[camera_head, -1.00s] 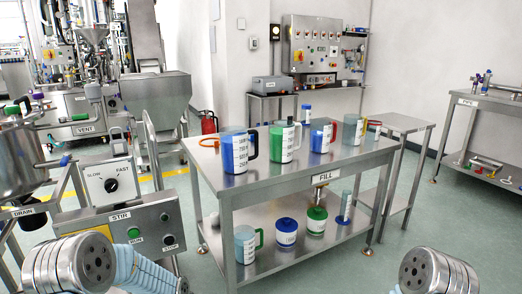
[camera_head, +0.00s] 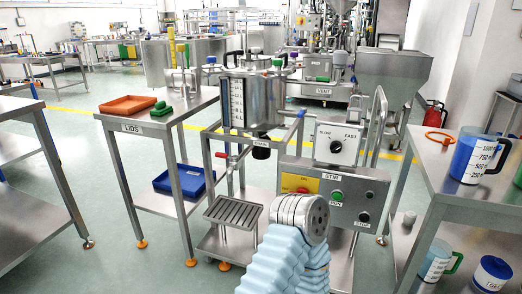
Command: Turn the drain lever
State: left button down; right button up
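The steel tank (camera_head: 258,98) stands on a frame left of the control panel. A label reading DRAIN (camera_head: 262,138) is on its lower front. Below the label is a dark round fitting (camera_head: 261,153). A small red handle (camera_head: 222,155) sits on a pipe at the tank's lower left; I cannot tell whether it is the drain lever. A metal and blue ribbed section of my arm rises at bottom centre, in front of the panel's lower left. Neither gripper shows fingers in the view.
A slotted tray (camera_head: 233,212) sits below the tank. The STIR panel (camera_head: 333,195) is right of it. The LIDS table (camera_head: 160,128) with an orange tray (camera_head: 127,105) stands left, and the FILL table (camera_head: 445,170) with jugs right. Open floor lies at front left.

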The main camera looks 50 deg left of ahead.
aim_at(235, 158)
jog(key=u, duration=0.5)
jog(key=i+j+u, duration=0.1)
jog(key=u, duration=0.85)
jog(key=i+u, duration=0.1)
jog(key=u, duration=0.35)
jog(key=i+j+z, duration=0.25)
jog(key=i+j, duration=0.7)
jog(key=i, duration=0.1)
